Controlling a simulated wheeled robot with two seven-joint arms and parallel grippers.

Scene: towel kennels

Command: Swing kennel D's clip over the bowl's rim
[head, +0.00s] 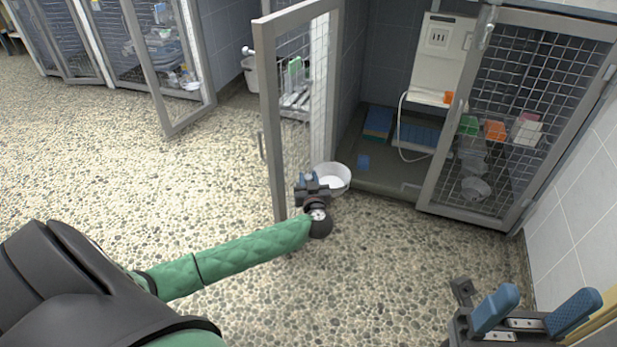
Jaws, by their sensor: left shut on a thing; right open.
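A white bowl (337,174) sits low beside the open mesh door (268,110) of a kennel, in the middle of the head view. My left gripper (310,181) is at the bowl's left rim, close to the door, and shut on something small. Its fingers hide what they hold; by its place it is probably the clip, which I cannot make out clearly. I see no readable kennel letter. My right gripper (538,310) is open and empty at the lower right, well away from the bowl.
A mesh door (520,115) stands at the right, with small coloured boxes (495,130) and clear cups behind it. Between the doors is a kennel floor (385,178) with blue trays. Other kennels line the upper left. The pebbled floor (100,150) is clear.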

